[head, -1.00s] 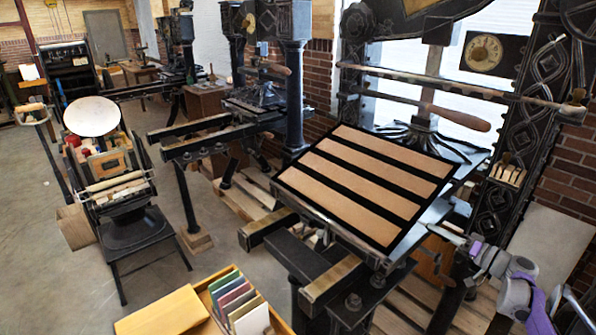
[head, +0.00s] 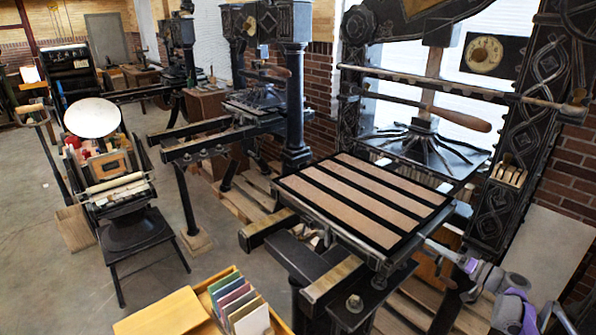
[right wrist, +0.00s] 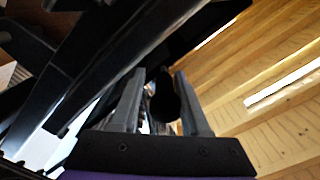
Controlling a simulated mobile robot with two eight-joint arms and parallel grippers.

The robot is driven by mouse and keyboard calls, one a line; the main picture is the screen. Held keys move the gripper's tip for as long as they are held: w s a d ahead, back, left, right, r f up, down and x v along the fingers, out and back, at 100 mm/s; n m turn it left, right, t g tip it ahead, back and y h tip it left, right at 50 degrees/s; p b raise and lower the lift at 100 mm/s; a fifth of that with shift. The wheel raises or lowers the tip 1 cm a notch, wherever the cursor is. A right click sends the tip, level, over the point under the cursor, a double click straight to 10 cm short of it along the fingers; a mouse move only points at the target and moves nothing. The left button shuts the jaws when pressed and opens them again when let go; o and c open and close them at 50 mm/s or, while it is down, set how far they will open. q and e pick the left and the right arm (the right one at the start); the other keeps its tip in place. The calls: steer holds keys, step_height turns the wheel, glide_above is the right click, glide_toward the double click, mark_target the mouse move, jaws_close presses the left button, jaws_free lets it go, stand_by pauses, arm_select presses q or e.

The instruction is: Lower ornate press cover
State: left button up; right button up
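The ornate press cover (head: 361,200) is a black frame with several tan strips. In the head view it lies nearly level over the bed of the large ornate press at right, its far edge next to the dark ribbed plate (head: 420,150). My right gripper (head: 430,245) is low at the cover's right side, near the bed's edge. In the right wrist view its two fingers (right wrist: 160,98) stand apart with a dark rounded part (right wrist: 165,103) between them. A light gap shows beside that part, so no firm grip is visible. My left gripper is not in view.
The ornate black column (head: 497,150) stands close behind my right arm. A wooden-handled bar (head: 455,115) crosses above the bed. A box of coloured books (head: 238,300) is at the bottom. Smaller presses stand at left, with open floor (head: 200,275) between.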

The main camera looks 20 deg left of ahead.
steer(key=o, duration=0.5)
steer(key=shift+w, duration=0.1)
steer(key=shift+c, duration=0.2)
steer(key=o, duration=0.3)
steer(key=shift+r, duration=0.1)
steer(key=shift+o, duration=0.2)
steer(key=shift+d, duration=0.15)
steer(key=v, duration=0.8)
steer(key=shift+b, duration=0.3)
